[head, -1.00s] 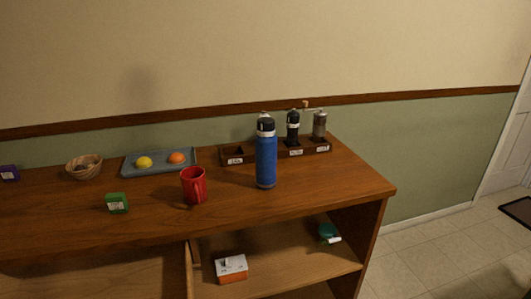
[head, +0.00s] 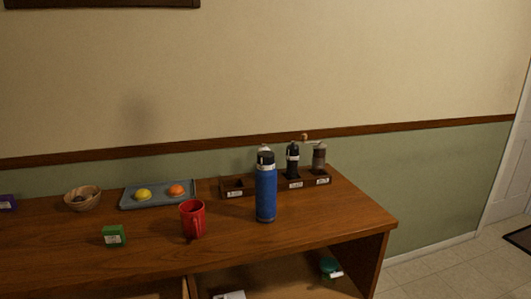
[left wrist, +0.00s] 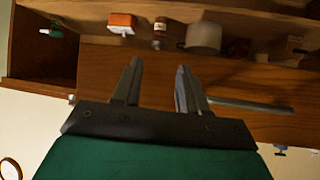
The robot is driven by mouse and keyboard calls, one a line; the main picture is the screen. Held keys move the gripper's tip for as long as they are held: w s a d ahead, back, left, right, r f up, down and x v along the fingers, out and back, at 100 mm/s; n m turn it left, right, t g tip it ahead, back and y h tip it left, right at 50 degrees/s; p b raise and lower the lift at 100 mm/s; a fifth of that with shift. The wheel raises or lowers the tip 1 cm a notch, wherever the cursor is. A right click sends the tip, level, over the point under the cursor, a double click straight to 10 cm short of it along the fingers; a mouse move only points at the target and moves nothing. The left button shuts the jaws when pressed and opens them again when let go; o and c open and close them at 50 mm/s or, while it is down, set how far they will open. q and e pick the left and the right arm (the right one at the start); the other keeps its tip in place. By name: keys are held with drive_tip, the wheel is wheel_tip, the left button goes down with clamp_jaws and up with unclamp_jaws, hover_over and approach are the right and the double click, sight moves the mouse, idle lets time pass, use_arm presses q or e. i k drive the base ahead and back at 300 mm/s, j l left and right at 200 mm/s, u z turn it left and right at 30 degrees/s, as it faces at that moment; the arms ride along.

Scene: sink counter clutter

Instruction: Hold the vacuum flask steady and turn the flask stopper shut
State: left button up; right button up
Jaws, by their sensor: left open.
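Neither gripper shows in the head view.
A red mug (head: 193,219) stands just left of the flask. Behind it is a wooden rack (head: 238,188) with grinders. A tray (head: 129,202) with two fruits, a bowl (head: 82,198) and a green box (head: 114,236) are further left.

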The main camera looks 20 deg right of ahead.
sight(264, 157)
drive_tip(key=k, duration=0.45)
drive_tip(key=i+l+z, duration=0.45)
drive_tip(key=i+l+u, duration=0.55)
drive_tip(key=l, duration=0.2)
drive_tip(key=l+u, duration=0.25)
drive_tip(key=l, duration=0.15)
drive_tip(key=i, duration=0.1)
